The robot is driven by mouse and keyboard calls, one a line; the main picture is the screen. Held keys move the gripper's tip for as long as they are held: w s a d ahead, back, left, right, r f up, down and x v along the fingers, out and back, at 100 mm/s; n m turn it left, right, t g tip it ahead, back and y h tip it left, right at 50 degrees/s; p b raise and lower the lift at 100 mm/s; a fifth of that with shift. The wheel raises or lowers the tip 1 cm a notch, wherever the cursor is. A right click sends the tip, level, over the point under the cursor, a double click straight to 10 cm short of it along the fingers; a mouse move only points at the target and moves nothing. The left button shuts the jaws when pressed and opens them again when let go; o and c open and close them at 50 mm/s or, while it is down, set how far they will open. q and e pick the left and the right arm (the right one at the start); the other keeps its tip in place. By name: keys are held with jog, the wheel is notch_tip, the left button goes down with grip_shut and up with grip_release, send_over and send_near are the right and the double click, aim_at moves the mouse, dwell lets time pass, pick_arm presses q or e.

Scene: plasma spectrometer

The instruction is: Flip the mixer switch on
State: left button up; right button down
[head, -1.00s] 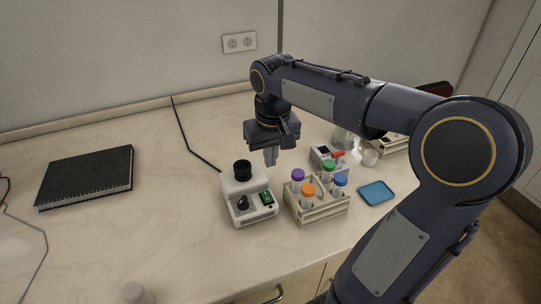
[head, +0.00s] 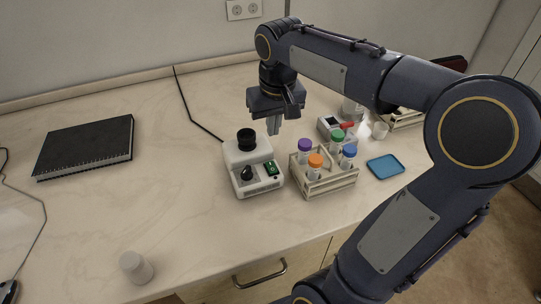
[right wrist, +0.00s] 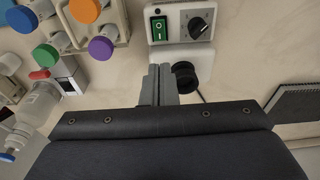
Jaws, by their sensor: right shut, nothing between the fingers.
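The mixer (head: 252,166) is a small white device on the counter, with a black round cup holder on top and a black dial on its front. Its green rocker switch (head: 271,168) sits beside the dial. The switch also shows in the right wrist view (right wrist: 158,29), with its marks visible; I cannot tell its position. My right gripper (head: 273,130) points down, shut and empty, above and behind the mixer's right side. Its fingertips show in the right wrist view (right wrist: 160,68), close to the mixer in the picture but apart from the switch. My left gripper is not in view.
A wooden rack (head: 325,181) with several colour-capped tubes stands just right of the mixer. A blue tray (head: 385,167) lies further right.

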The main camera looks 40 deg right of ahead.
aim_at(270, 163)
jog(key=f, duration=0.4)
jog(key=w+f, duration=0.1)
jog(key=f, duration=0.6)
jog(key=shift+w+d+f, duration=0.3)
jog(key=shift+w+f, duration=0.05)
jog(key=shift+w, duration=0.05)
